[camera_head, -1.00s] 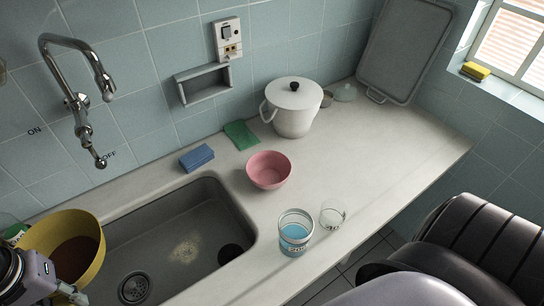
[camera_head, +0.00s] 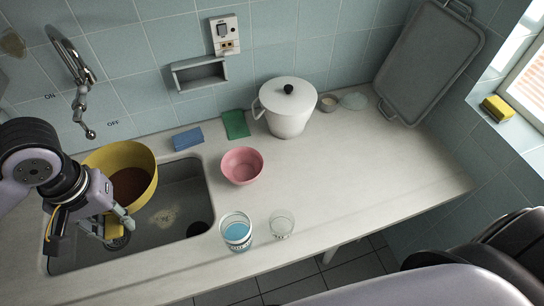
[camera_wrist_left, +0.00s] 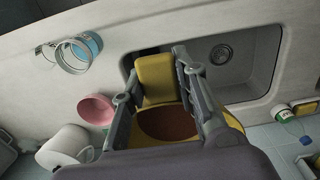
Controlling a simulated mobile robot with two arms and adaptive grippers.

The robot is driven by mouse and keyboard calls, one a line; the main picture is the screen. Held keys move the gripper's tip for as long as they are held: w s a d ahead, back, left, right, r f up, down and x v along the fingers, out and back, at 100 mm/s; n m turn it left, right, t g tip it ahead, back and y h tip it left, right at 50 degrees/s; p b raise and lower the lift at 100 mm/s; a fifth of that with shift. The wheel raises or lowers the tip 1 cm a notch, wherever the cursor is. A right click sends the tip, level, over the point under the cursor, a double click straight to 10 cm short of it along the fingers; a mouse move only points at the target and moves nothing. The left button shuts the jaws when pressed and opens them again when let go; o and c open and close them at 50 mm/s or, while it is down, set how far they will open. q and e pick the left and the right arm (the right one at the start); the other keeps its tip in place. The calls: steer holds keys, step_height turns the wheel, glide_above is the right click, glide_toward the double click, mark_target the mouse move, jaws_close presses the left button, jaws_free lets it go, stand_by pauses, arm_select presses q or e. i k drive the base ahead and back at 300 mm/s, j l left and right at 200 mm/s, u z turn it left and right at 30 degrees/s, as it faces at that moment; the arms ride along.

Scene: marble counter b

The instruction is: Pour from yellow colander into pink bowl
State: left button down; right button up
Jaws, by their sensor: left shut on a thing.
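The yellow colander (camera_head: 150,160) is at the left of the head view, over the sink, with brown contents inside. My left gripper (camera_head: 118,226) is shut on its near side, at a yellow handle. In the left wrist view the gripper's fingers (camera_wrist_left: 160,85) sit on either side of the yellow handle (camera_wrist_left: 155,75), with the brown contents below it. The pink bowl (camera_head: 242,166) stands upright on the counter just right of the sink, apart from the colander. It also shows in the left wrist view (camera_wrist_left: 96,109). My right gripper is not in view.
A jar with blue contents (camera_head: 236,232) and a clear glass (camera_head: 282,224) stand near the counter's front edge. A white lidded pot (camera_head: 288,108), a blue sponge (camera_head: 187,139) and a green cloth (camera_head: 235,125) are behind. A faucet (camera_head: 80,100) rises behind the colander.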

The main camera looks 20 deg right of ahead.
mark_target(240, 165)
steer(key=k+l, duration=0.1)
steer(key=l, duration=2)
